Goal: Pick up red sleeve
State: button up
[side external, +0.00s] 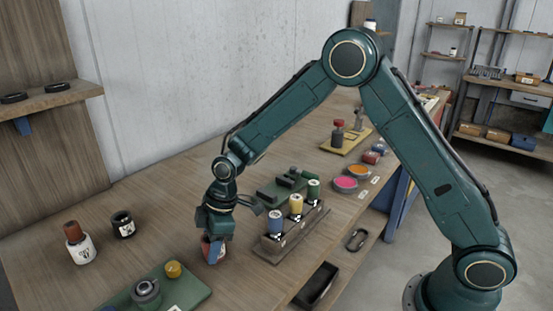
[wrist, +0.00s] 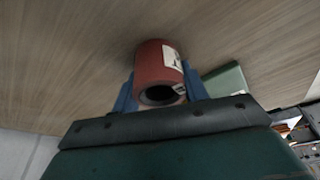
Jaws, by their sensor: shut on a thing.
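The red sleeve (wrist: 152,62) is a short hollow red cylinder with a white label, and its dark open end faces the wrist camera. My gripper (wrist: 158,92) is shut on it, with one blue finger on each side. In the side external view my gripper (side external: 214,242) points down at the table's left part, and the red sleeve (side external: 207,249) shows partly between the fingers. The fingers hide much of it there. It is at or close to the wooden table top; I cannot tell whether it touches.
A rack (side external: 290,238) with blue, yellow and green spools stands right of my gripper. A green plate (side external: 190,291) with a yellow knob lies in front. A white bottle (side external: 81,249) and a black jar (side external: 123,225) stand to the left. Table space behind them is clear.

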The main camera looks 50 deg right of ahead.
jog(key=shift+r, duration=0.15)
notch_tip(320, 180, up, 20)
dwell(0.6)
dwell(0.5)
